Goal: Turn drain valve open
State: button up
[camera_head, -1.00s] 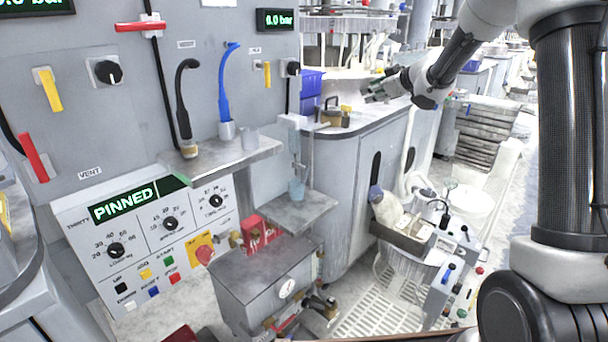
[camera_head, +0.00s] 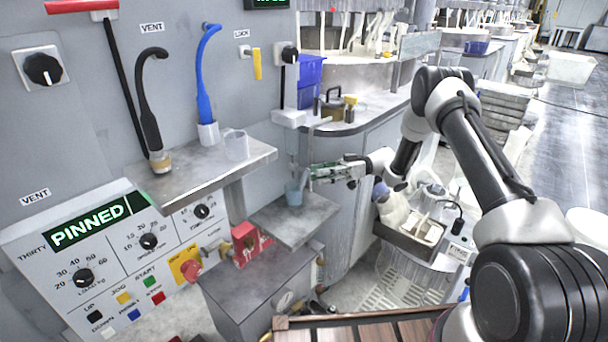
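No valve is clearly marked as the drain valve in the head view. Small dark and brass fittings (camera_head: 317,302) sit at the lower right of the grey tank (camera_head: 228,298); they are partly hidden and small. My gripper (camera_head: 309,175) is beside a small blue cup (camera_head: 294,194) on a grey shelf, above and behind those fittings. It points left. Its fingers are too small to tell open from shut, and I cannot tell whether it touches the cup.
A grey shelf (camera_head: 300,228) lies below my gripper. A control panel (camera_head: 60,275) reading PINNED stands at left. A curved counter (camera_head: 375,112) and a tray with bottles (camera_head: 405,243) are at right. A brown slatted surface (camera_head: 365,328) crosses the bottom foreground.

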aim_at(305, 182)
jog(key=shift+x, duration=2.75)
grip_shut()
